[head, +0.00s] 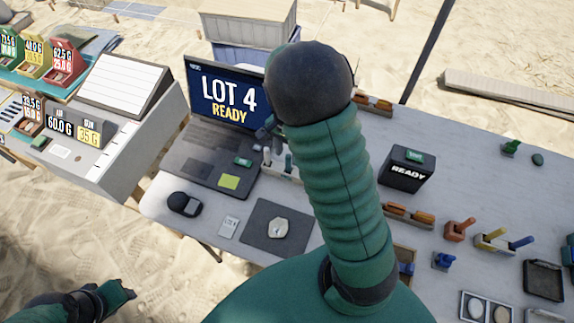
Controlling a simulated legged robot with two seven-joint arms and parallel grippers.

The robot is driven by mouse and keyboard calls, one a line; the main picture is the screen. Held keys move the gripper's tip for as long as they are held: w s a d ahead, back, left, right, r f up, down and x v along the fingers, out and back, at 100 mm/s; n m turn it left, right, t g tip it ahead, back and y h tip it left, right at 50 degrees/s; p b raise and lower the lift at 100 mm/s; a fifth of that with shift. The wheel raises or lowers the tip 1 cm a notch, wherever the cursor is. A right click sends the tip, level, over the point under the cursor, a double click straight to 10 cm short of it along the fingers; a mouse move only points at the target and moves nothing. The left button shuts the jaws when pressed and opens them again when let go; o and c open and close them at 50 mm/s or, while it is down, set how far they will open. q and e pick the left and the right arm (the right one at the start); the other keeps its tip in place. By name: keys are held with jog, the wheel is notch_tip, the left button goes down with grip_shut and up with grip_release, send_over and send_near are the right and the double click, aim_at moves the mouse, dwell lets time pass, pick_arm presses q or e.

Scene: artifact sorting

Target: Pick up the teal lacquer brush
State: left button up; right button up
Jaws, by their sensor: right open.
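My right arm rises through the middle of the view and hides part of the table. My right gripper (268,138) shows only in part, grey and small, left of the arm at the laptop's right edge; it is open. Just below it is a small pale holder with upright teal and dark pieces (287,162), partly hidden by the arm. I cannot tell whether one of them is the teal lacquer brush. A green and black part of my body is at the lower left; I cannot make out left gripper jaws on it.
A laptop (205,150) reads "LOT 4 READY". A dark mat (262,243) holds a pale object (278,228). Right of my arm are a black READY box (404,174), orange-topped blocks (408,214), coloured stamps (458,230) and a dark tray (543,280). The right back tabletop is mostly clear.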

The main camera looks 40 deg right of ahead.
aim_at(289, 162)
jog(key=f, duration=0.3)
jog(key=f+b, duration=0.1)
jog(key=f, duration=0.1)
jog(key=shift+d+f, duration=0.2)
jog(key=shift+d, duration=0.15)
jog(key=shift+a+f, duration=0.1)
jog(key=shift+a, duration=0.15)
jog(key=shift+c, duration=1.3)
grip_shut()
